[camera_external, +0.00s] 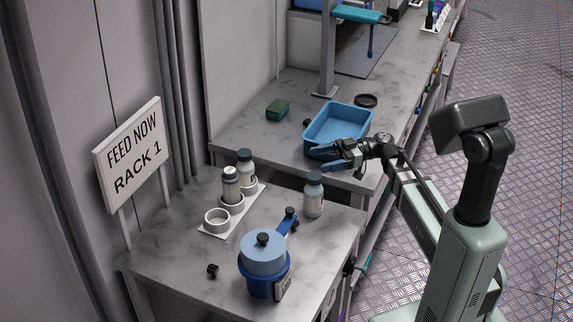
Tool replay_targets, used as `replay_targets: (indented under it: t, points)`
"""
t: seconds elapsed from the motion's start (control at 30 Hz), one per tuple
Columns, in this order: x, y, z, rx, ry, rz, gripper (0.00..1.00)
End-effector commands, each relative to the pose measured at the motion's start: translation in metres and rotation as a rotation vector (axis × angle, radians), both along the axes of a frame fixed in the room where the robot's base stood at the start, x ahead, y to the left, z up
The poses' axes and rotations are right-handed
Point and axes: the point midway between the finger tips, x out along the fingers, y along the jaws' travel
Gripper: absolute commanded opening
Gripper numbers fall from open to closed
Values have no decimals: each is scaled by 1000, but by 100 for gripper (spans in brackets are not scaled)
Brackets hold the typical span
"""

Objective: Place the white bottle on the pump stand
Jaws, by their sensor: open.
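A white bottle (314,198) with a grey cap stands upright on the near bench, right of the middle. A blue round device (264,270) with a lid, black knob and side arm stands at the front; I cannot tell which item is the pump stand. My gripper (327,158) is open and empty, above and just beyond the lone bottle.
A blue tray (365,128) sits on the far bench behind my gripper, with a green block (277,109) to its left. A small dark part (212,270) lies on the near bench. Clear bench lies between bottle and holder.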

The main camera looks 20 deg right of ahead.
Motion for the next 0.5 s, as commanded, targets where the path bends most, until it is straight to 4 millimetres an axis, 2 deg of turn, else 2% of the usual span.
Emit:
replay_targets:
  t: [0.17,0.47,0.5]
  points:
    - [0,0,6,0,-2,0,79]
    - [0,0,52,0,-5,0,79]
    - [0,-1,52,0,30,-2,79]
